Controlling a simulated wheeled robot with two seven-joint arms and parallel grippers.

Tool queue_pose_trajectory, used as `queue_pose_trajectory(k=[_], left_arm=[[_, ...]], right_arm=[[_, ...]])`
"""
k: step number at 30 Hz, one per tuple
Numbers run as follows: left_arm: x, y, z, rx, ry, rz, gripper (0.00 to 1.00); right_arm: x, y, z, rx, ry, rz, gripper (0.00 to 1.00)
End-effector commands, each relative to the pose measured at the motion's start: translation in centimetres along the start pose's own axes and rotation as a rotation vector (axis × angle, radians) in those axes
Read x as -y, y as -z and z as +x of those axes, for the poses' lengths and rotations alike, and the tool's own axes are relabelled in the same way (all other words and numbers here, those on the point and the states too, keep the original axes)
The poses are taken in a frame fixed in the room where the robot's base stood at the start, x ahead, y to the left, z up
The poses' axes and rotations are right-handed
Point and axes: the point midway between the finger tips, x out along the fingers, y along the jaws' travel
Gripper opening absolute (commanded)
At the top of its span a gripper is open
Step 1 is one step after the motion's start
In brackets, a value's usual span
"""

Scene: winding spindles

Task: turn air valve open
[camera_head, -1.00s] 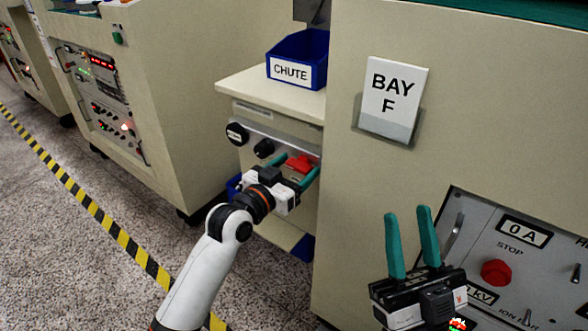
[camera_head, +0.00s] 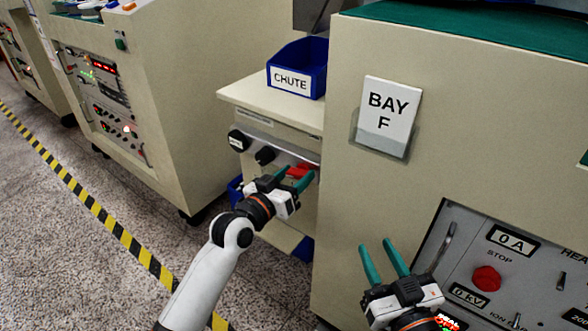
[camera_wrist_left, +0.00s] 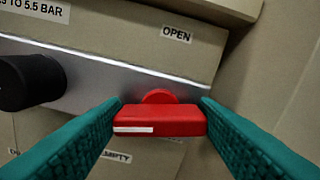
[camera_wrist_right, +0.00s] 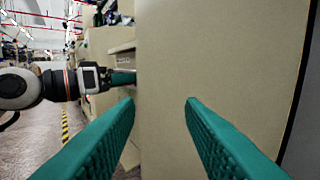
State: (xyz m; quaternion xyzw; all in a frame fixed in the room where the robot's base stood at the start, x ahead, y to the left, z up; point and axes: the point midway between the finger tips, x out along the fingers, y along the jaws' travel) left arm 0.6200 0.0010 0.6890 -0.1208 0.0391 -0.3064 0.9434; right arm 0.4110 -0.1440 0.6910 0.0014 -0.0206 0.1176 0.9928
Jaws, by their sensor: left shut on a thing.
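The air valve's red handle (camera_wrist_left: 160,121) is on a metal strip below the chute shelf. In the left wrist view it lies crosswise, with a white mark on its left half, below an OPEN label (camera_wrist_left: 176,34). In the head view a bit of the red handle (camera_head: 299,170) shows between the teal fingers. My left gripper (camera_head: 297,177) is shut on the handle, with one finger at each end. My right gripper (camera_head: 384,258) is open and empty in front of the large cabinet.
A black knob (camera_wrist_left: 30,82) sits left of the handle on the same strip. A blue CHUTE bin (camera_head: 298,68) stands on the shelf above. The cabinet with the BAY F sign (camera_head: 384,115) rises close on the right, with a red stop button (camera_head: 486,278) on its panel.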

Motion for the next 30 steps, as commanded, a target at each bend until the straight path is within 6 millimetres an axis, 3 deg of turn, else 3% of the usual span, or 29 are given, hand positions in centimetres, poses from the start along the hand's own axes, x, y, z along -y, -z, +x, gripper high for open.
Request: queue_pose_trajectory(k=[8, 15, 24, 30], left_arm=[[-0.1, -0.2, 0.0, -0.005, -0.002, -0.189, 0.32], [-0.1, -0.1, 0.0, -0.004, -0.002, -0.39, 0.32], [-0.2, 0.0, 0.0, -0.003, -0.002, -0.676, 0.32], [-0.3, 0.2, 0.0, -0.004, -0.002, -0.866, 0.32]], right_arm=[[1.2, 6.9, -3.4, -0.507, 0.031, -0.004, 0.35], [2.0, 11.1, -9.1, -0.909, 0.056, 0.001, 0.35], [2.6, 13.0, -16.6, -1.305, 0.081, 0.015, 0.35], [2.6, 12.3, -16.6, -1.306, 0.081, 0.015, 0.35]])
